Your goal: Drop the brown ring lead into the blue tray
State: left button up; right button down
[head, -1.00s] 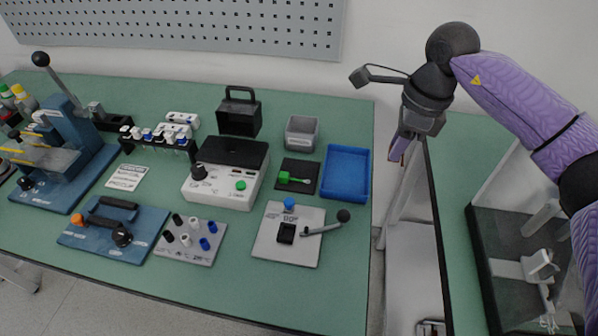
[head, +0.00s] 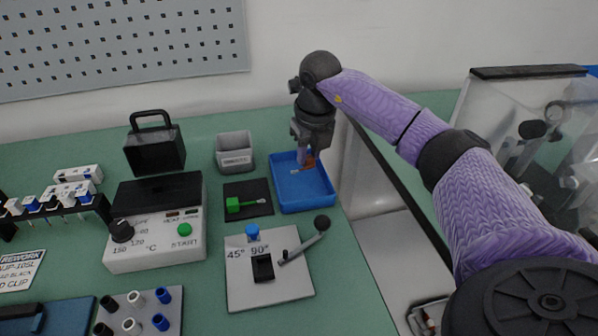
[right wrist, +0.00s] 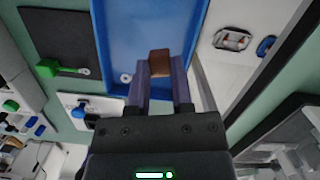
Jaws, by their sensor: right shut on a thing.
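The brown ring lead (head: 310,162) is between the fingers of my right gripper (head: 304,157), which is shut on it. In the right wrist view the brown block (right wrist: 159,63) sits between the fingertips (right wrist: 160,72). A small pale ring (right wrist: 126,77) shows left of the fingers; I cannot tell whether it joins the lead. The blue tray (head: 309,204) lies on the green bench, and the gripper points down over its inside. Its floor also shows in the right wrist view (right wrist: 135,25). The height above the floor is unclear. My left gripper is not in view.
A green ring lead (head: 240,205) lies on a black mat left of the tray. A grey bin (head: 235,158) stands behind the mat. A lever fixture (head: 268,285) is in front. The bench's right edge runs close to the tray.

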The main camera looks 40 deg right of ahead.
aim_at(312, 185)
jog(key=shift+f, duration=0.7)
jog(key=shift+r, duration=0.2)
jog(key=shift+c, duration=2.1)
grip_release()
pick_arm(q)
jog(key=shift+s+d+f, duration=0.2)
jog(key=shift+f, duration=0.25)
pick_arm(e)
jog(key=shift+r, duration=0.15)
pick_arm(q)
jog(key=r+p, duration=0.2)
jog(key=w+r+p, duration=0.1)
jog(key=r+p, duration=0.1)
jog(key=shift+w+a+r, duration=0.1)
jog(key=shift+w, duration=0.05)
pick_arm(e)
notch_tip(312, 185, up, 10)
jog(key=s, duration=0.1)
jog(key=shift+s+a+f, duration=0.2)
jog(key=shift+s+f, duration=0.05)
jog(key=shift+s, duration=0.05)
